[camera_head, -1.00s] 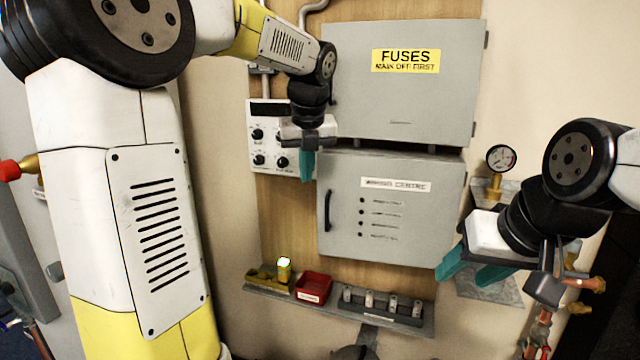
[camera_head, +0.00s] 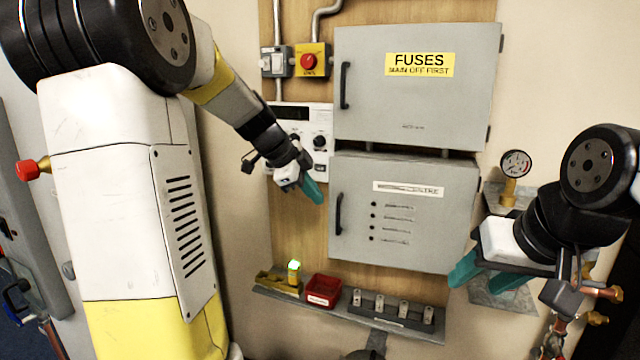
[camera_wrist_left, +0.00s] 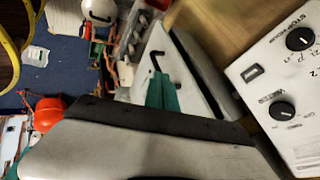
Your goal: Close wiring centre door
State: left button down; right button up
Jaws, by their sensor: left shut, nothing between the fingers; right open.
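The wiring centre (camera_head: 350,180) is a grey box below the fuse box, with a white label partly reading "CENTRE". Its door has a black handle (camera_head: 338,214) at the left edge and a hinge side at the right. In the left wrist view the door (camera_wrist_left: 143,72) shows its handle (camera_wrist_left: 156,60), and a dark strip runs between door and box side, perhaps a gap. My left gripper (camera_head: 313,191) is shut and empty, just left of the door's upper left edge, its teal fingers (camera_wrist_left: 162,92) pointing down-right. My right gripper (camera_head: 487,273) is open and empty near the box's lower right corner.
The fuse box (camera_head: 415,105) is directly above. A white control panel (camera_head: 318,118) with knobs and a red switch (camera_head: 309,61) are at its left. Below, a shelf (camera_head: 340,308) carries a red bin (camera_head: 323,290). A gauge (camera_head: 515,165) and copper pipes (camera_head: 600,292) are right.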

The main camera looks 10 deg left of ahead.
pick_arm(q)
jog(key=w+d+f, duration=0.1)
jog(key=w+f, duration=0.1)
jog(key=w, duration=0.3)
jog(key=shift+w+d+f, duration=0.25)
jog(key=shift+d+f, duration=0.1)
jog(key=shift+f, duration=0.05)
